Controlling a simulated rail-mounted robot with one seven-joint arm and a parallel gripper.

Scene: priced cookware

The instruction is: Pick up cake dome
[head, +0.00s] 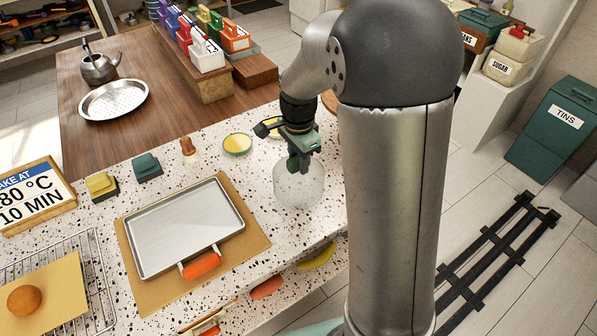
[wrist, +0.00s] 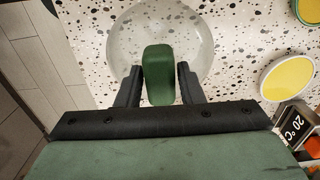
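The cake dome (head: 299,188) is a clear, rounded glass cover on the speckled counter, near its right edge. In the wrist view the clear dome (wrist: 120,45) shows as a faint round outline. Its green knob (wrist: 158,72) stands between my two black fingers. My gripper (wrist: 159,84) is open around the knob, with narrow gaps seeming to show on both sides. In the head view my gripper (head: 300,162) points down right over the dome, and its fingertips and the knob are hard to separate there.
A metal tray (head: 185,228) with an orange handle lies on a brown board left of the dome. Small yellow dishes (head: 237,144) sit behind it. A wooden table (head: 140,65) adjoins the counter. Floor lies beyond the counter's right edge.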

